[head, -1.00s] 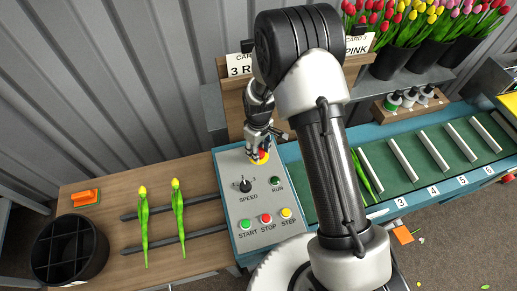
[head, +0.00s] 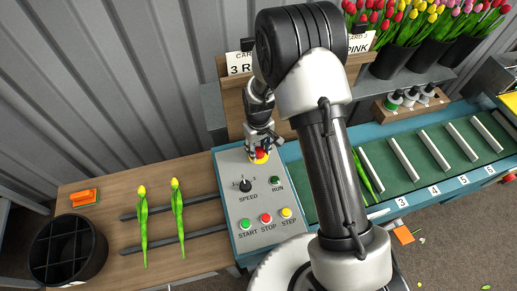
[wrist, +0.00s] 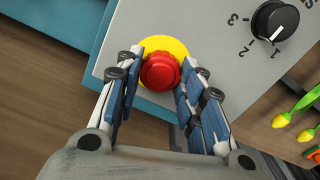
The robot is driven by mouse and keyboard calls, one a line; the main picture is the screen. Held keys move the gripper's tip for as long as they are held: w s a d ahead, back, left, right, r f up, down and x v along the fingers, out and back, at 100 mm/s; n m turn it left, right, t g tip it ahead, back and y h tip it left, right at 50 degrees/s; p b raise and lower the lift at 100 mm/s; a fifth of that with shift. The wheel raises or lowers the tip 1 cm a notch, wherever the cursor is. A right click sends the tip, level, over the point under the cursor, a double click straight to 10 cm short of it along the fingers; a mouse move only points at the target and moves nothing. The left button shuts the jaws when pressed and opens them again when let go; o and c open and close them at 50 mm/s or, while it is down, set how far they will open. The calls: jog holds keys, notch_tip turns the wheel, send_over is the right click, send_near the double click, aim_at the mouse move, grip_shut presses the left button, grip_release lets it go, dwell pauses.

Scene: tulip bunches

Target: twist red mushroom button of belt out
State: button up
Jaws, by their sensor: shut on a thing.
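The red mushroom button (wrist: 160,72) sits on a yellow disc (wrist: 178,46) at a corner of the grey control panel (wrist: 210,30). In the head view the red button (head: 261,154) shows at the panel's upper right, partly hidden by the gripper. My gripper (wrist: 159,80) is shut on the red button, with one finger on each side of it in the wrist view. In the head view my gripper (head: 260,150) points down over the button.
The panel also carries a black speed knob (head: 245,185), a green run lamp (head: 275,181) and start, stop and step buttons. The green belt (head: 420,160) with white dividers lies to the right. Two yellow tulips (head: 143,225) lie on the wooden table at left.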

jog(key=shift+m+b, duration=0.3)
jog(key=shift+m, duration=2)
jog(key=o, duration=1.1)
jog(key=shift+c, duration=0.2)
notch_tip(320, 180, up, 12)
